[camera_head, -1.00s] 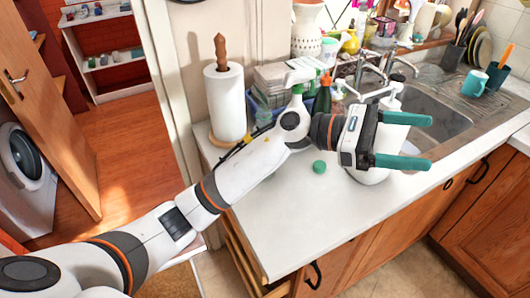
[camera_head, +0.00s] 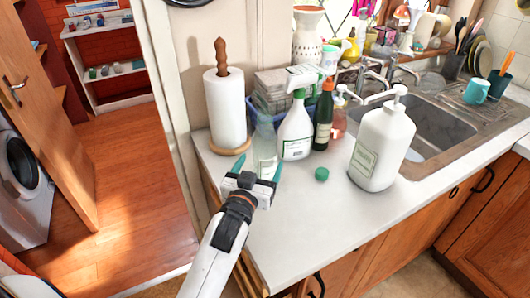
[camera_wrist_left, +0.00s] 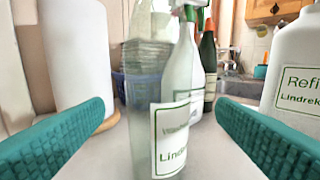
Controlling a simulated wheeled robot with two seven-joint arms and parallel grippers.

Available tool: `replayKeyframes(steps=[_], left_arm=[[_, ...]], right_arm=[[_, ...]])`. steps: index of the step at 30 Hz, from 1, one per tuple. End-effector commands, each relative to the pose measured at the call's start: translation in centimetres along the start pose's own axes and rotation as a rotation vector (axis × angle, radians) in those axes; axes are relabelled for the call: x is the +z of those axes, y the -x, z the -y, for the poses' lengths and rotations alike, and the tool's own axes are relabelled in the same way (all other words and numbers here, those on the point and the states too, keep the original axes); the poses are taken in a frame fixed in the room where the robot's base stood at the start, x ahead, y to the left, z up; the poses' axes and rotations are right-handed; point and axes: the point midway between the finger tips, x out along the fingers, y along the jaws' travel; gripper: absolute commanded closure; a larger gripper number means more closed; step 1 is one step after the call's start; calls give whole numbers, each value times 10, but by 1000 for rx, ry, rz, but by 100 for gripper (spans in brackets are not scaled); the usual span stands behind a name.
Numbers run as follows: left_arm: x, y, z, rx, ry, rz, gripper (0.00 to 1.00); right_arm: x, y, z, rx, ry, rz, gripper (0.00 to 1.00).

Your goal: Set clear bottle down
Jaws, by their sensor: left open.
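The clear bottle (camera_head: 264,150) stands upright on the white counter (camera_head: 300,222), between the paper towel roll and the white spray bottle. In the left wrist view the clear bottle (camera_wrist_left: 155,100) stands straight ahead, between the teal fingers and beyond their tips. My left gripper (camera_head: 262,172) is open, low over the counter's left end, with its fingers pointing at the bottle. In the left wrist view the left gripper (camera_wrist_left: 160,125) shows a finger at each side with nothing held. My right gripper is not in view.
The paper towel roll (camera_head: 224,108) stands left of the bottle, the white spray bottle (camera_head: 296,128) and a dark green bottle (camera_head: 323,118) to the right. A green cap (camera_head: 321,174) and a large white pump bottle (camera_head: 382,148) are farther right. The front counter is clear.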

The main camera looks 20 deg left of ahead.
Motion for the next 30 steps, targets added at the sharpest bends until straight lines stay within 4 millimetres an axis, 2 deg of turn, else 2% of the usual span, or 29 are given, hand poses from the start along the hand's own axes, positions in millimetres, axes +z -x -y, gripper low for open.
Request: replayKeyframes(steps=[3, 8, 16, 20, 26, 30], left_arm=[[1, -15, 0, 0, -2, 1, 20], [2, -25, 0, -1, -3, 2, 20], [4, -64, -2, -1, -5, 2, 20], [3, -71, -2, -1, -5, 2, 20], [3, -71, -2, -1, -5, 2, 20], [3, -71, -2, -1, -4, 2, 43]], right_arm=[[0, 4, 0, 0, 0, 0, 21], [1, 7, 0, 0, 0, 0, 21], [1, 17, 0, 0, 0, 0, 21], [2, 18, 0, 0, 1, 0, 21], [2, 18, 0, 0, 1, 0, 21], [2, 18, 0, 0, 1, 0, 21]])
